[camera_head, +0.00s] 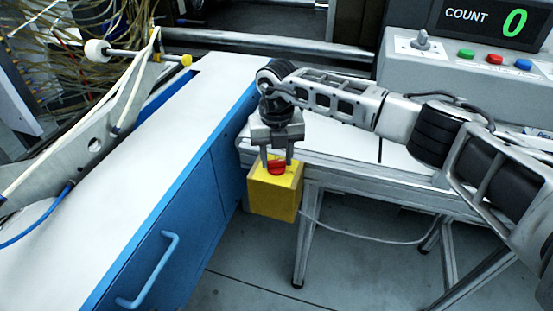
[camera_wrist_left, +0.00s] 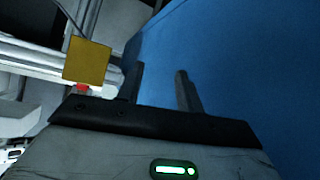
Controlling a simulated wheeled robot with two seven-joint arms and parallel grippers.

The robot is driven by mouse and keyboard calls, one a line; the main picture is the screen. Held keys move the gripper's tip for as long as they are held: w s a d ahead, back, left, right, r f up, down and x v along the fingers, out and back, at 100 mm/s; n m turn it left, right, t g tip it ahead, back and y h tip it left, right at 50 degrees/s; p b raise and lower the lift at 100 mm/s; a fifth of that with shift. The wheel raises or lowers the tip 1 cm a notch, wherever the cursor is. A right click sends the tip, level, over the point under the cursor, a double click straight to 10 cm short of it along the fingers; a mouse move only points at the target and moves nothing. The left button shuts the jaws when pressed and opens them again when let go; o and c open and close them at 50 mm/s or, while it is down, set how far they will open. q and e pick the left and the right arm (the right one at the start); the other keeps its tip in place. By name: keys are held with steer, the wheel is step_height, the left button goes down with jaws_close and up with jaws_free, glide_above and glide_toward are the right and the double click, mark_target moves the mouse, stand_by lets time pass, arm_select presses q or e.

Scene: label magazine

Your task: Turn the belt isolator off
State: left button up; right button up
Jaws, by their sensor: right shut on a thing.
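The belt isolator looks to be the yellow box (camera_head: 272,197) with a red knob (camera_head: 277,168) on top, fixed at the near left end of the white bench. My right gripper (camera_head: 276,162) points down over it, its fingers shut on the red knob. The knob is partly hidden by the fingers, so its exact angle is hard to read. In the left wrist view the yellow box (camera_wrist_left: 87,61) and a bit of red knob (camera_wrist_left: 83,87) show at the left. My left gripper (camera_wrist_left: 160,72) is open and empty in front of a blue surface.
A blue cabinet with a white top (camera_head: 130,150) and a handle stands left of the box. The white bench (camera_head: 345,166) with metal legs carries a grey console (camera_head: 455,80) with coloured buttons and a COUNT display reading 0. A cable hangs below the bench.

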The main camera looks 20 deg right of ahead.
mark_target(277, 161)
steer(key=n+b, duration=0.1)
steer(key=n, duration=0.2)
steer(key=n+b, duration=0.2)
steer(key=n, duration=0.3)
steer(key=shift+b, duration=0.3)
steer(key=n+b, duration=0.1)
steer(key=n, duration=0.2)
steer(key=shift+n, duration=0.4)
arm_select(q)
steer(key=shift+w+d+f+t+h, duration=0.1)
steer(key=shift+d+f+t+h, duration=0.1)
steer(key=shift+f, duration=0.2)
steer(key=shift+d+f+t+h, duration=0.1)
steer(key=shift+f+t, duration=0.1)
steer(key=shift+f, duration=0.2)
arm_select(e)
steer(key=shift+n, duration=0.5)
steer(key=shift+r, duration=0.1)
arm_select(q)
steer(key=shift+f, duration=0.15)
arm_select(e)
steer(key=o, duration=1)
step_height(277, 161, up, 16)
steer(key=shift+f, duration=0.1)
